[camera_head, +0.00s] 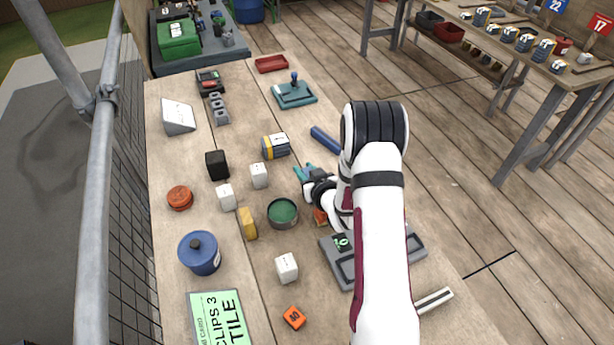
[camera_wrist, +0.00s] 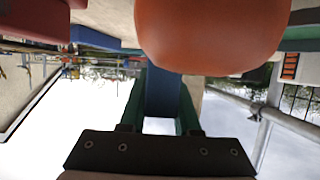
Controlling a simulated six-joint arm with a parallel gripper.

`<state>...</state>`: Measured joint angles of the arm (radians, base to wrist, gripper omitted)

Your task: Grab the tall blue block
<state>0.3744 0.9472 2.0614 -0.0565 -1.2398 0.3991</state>
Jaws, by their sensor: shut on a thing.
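My gripper (camera_head: 304,172) is at the middle right of the workbench, its teal fingers pointing to the back left. In the wrist view a tall blue block (camera_wrist: 162,92) stands between the two green fingers, and my gripper (camera_wrist: 161,105) is shut on it. In the head view I cannot clearly make out the held block at the fingers. A separate long blue bar (camera_head: 325,138) lies on the bench just behind the gripper. A large rounded orange thing (camera_wrist: 212,32) fills the top of the wrist view and hides part of the block's surroundings.
A grey tray (camera_head: 340,272) lies in front, partly behind my arm. An orange piece (camera_head: 320,216) is close below the wrist.

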